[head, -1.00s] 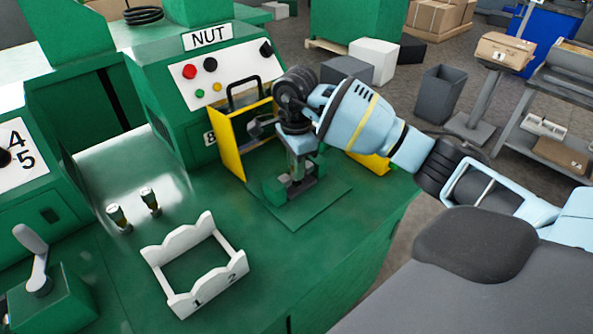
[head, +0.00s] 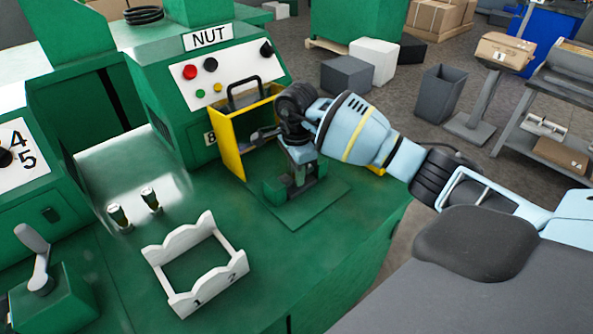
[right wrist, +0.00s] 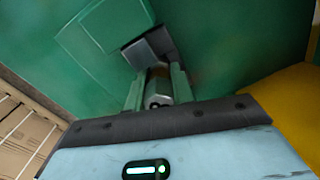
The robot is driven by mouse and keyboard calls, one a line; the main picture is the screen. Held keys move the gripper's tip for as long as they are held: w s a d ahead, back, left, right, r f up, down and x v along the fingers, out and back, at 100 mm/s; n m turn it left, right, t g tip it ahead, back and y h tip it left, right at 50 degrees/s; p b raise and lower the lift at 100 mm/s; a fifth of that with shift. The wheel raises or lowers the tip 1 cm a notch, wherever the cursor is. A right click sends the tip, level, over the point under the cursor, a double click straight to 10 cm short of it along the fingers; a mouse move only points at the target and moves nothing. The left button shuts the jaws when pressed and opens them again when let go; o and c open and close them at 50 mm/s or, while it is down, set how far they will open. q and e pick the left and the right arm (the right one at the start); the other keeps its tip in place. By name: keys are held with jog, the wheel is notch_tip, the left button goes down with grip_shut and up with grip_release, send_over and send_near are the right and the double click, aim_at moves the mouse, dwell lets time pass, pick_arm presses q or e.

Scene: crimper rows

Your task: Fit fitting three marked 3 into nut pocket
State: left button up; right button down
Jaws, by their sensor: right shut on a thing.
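My right gripper (head: 300,178) points down over the fixture (head: 275,192) on the green plate below the NUT panel. In the right wrist view its two green fingers (right wrist: 157,92) are shut on a silver metal fitting (right wrist: 157,86). A dark grey block (right wrist: 148,50) lies just beyond the fitting. The gripper hides most of the nut pocket, so I cannot tell how far the fitting is in it. No 3 mark is readable. My left gripper is not in view.
A yellow guard (head: 228,152) stands close left of the gripper. A white rack (head: 208,292) marked 1 and 2 stands in front. Two small upright fittings (head: 118,216) (head: 150,199) stand at the left. The green bench between rack and fixture is clear.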

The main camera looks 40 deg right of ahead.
jog(key=c, duration=1.2)
grip_release()
jog(key=shift+f, duration=0.1)
jog(key=shift+r, duration=0.3)
notch_tip(320, 180, up, 12)
jog(key=shift+f, duration=0.15)
jog(key=shift+f, duration=0.1)
